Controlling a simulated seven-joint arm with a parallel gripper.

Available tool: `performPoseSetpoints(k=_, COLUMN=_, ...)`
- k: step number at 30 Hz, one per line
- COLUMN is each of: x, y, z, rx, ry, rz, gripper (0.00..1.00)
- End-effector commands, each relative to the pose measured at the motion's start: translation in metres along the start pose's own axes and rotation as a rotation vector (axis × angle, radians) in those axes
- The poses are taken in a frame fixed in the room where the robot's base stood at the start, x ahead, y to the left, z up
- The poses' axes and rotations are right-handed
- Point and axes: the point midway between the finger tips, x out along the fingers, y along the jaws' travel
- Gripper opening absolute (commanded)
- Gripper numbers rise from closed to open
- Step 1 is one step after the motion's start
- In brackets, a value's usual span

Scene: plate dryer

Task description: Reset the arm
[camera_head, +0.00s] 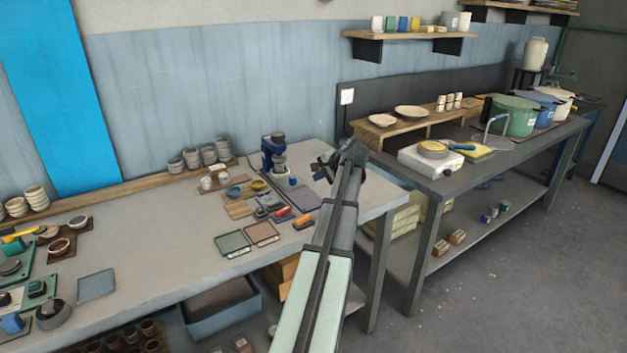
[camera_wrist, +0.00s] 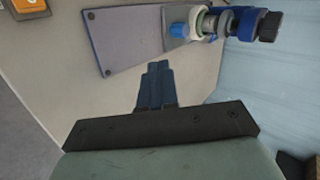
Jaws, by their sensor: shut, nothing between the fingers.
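My arm stretches up from the bottom centre of the head view. My gripper (camera_head: 330,166) is at its far end, above the right end of the grey worktable (camera_head: 150,245). In the wrist view my gripper (camera_wrist: 156,72) shows its dark blue fingers closed together with nothing between them. It is apart from the things on the table. A blue machine (camera_head: 273,153) stands just left of the gripper, and it shows at the top right of the wrist view (camera_wrist: 240,22).
Small tools and trays (camera_head: 262,233) lie left of my arm. A dark bench on the right holds a white hot plate (camera_head: 430,158) and a green pot (camera_head: 514,117). The blue-grey wall is close behind the worktable.

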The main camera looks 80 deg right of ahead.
Motion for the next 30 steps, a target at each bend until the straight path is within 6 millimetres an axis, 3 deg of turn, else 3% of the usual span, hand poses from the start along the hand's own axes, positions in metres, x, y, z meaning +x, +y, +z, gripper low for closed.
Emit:
performPoseSetpoints(k=8, x=-0.009, y=0.000, z=0.000, rx=0.000, ry=0.000, rz=0.000, gripper=0.00)
performPoseSetpoints(k=14, x=-0.001, y=-0.007, z=0.011, rx=-0.004, ry=-0.013, rz=-0.003, gripper=0.00)
performPoseSetpoints(k=20, x=0.038, y=-0.043, z=0.066, rx=-0.021, ry=-0.076, rz=-0.022, gripper=0.00)
performPoseSetpoints(k=30, x=0.110, y=-0.111, z=0.206, rx=-0.046, ry=-0.225, rz=-0.055, gripper=0.00)
